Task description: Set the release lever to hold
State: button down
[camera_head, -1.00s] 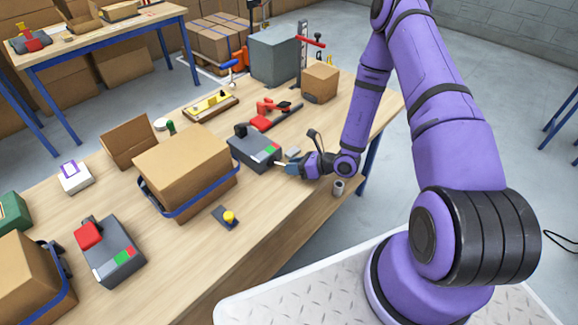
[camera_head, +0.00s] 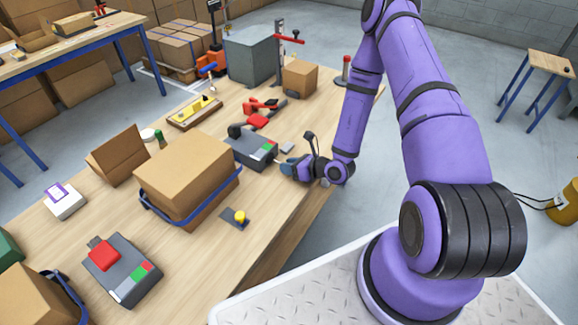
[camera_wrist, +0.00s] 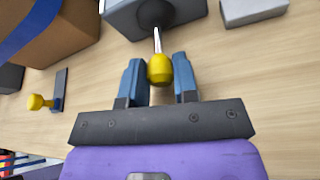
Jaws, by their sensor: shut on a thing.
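The release lever is a thin metal rod with a yellow knob (camera_wrist: 159,70), seen in the wrist view. It comes out of a dark dome on a grey box (camera_wrist: 190,10). My gripper (camera_wrist: 160,82) is shut on the knob, with one blue finger on each side of it. In the head view, the grey box (camera_head: 250,151) has a red and a green patch on its right end, and my gripper (camera_head: 287,169) is just right of that end. The lever is hidden there behind the fingers. Any hold marking is too small to read.
A strapped carton (camera_head: 187,170) stands left of the grey box. A small plate with another yellow knob (camera_head: 240,216) lies in front, and a second grey box with a red top (camera_head: 120,272) is nearer. Red clamps (camera_head: 258,110) lie behind. The table's right edge is close to my gripper.

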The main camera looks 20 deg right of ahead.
jog(key=c, duration=0.9)
grip_release()
jog(key=v, duration=1.1)
jog(key=shift+w, duration=0.1)
